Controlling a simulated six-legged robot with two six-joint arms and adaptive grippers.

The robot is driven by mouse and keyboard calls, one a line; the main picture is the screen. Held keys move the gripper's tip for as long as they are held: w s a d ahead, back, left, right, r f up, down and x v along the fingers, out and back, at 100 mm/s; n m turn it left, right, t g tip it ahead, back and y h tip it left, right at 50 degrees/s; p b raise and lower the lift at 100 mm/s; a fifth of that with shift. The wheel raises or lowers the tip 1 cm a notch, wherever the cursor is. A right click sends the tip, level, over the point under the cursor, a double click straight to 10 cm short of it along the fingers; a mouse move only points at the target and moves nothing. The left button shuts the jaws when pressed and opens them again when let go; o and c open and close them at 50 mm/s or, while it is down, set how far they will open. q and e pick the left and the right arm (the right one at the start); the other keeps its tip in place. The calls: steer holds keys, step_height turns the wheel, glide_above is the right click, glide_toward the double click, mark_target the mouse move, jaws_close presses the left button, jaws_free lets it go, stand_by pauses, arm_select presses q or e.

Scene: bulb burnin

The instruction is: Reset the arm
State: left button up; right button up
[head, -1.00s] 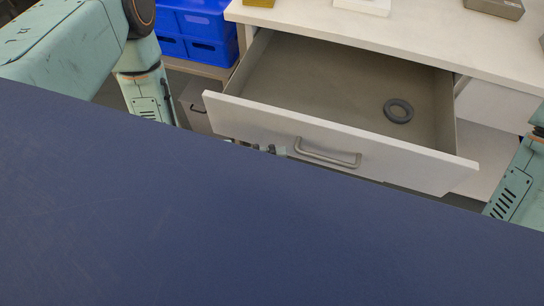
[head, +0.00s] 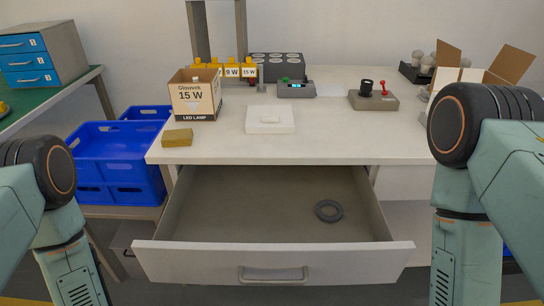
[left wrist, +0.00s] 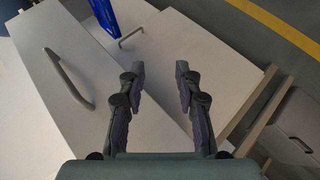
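My left gripper (left wrist: 160,78) shows in the left wrist view with its two fingers spread apart and nothing between them. It is in front of the white drawer fronts, one with a curved handle (left wrist: 68,78). In the head view both my arms hang at the sides and both grippers are out of the picture. The drawer (head: 160,262) of the white workbench (head: 345,145) stands open between my arms. A dark grey ring (head: 328,211) lies on the drawer floor, right of its middle.
On the bench stand a Glowek 15 W box (head: 195,95), a yellow sponge-like block (head: 177,138), a white square plate (head: 270,119), a grey device with a red lever (head: 373,98) and an open carton (head: 480,72). Blue crates (head: 118,160) stand at the left.

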arm_select(q)
steer(key=s+a+m+g+y, duration=0.1)
steer(key=s+a+g+y, duration=0.2)
steer(key=s, duration=0.5)
steer(key=s+a+r+m+g+y, duration=0.1)
steer(key=s+a+g+y, duration=0.2)
steer(key=s+a+y, duration=0.2)
steer(key=s, duration=0.3)
steer(key=shift+r, duration=0.1)
stand_by(1.4)
